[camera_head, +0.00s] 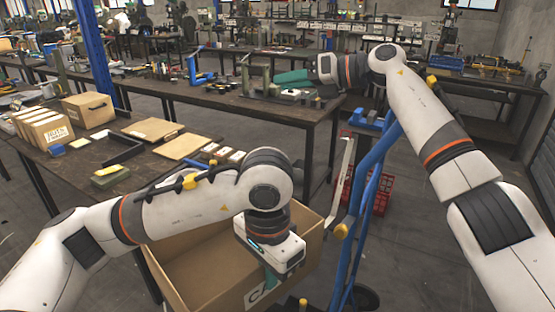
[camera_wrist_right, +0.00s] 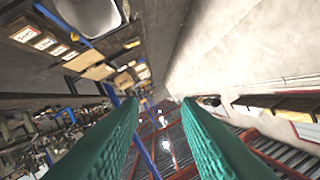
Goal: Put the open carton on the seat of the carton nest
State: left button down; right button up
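The open carton (camera_head: 195,268) is large, brown and empty where I see inside. It is at the bottom centre of the head view, with a partly hidden white label on its near wall. My left gripper (camera_head: 270,282) points down at that near wall, with a teal finger over the label. It appears closed on the wall, though the other finger is hidden. My right gripper (camera_head: 292,78) is over the back table, pointing left. In the right wrist view its teal fingers (camera_wrist_right: 162,104) are apart with nothing between them. I cannot tell which fixture is the carton nest.
A blue hand truck (camera_head: 368,175) stands right of the carton, with a red crate (camera_head: 381,195) behind it. The left table holds closed cartons (camera_head: 88,109) and flat cardboard (camera_head: 152,129). A blue fixture (camera_head: 196,68) stands on the back table. Grey floor is open at right.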

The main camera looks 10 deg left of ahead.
jog(key=s+a+f+n+g+h, duration=0.25)
jog(key=s+a+f+h, duration=0.25)
jog(key=s+f+h, duration=0.45)
jog(key=d+f+h, duration=0.1)
jog(key=f, duration=0.4)
jog(key=s+d+f+m+h, duration=0.1)
jog(key=f+h, duration=0.1)
jog(key=f, duration=0.3)
jog(key=d+f+g+h, duration=0.1)
jog(key=f+h, duration=0.1)
jog(key=f, duration=0.3)
jog(key=shift+s+d+m, duration=0.25)
jog(key=shift+s+m, duration=0.1)
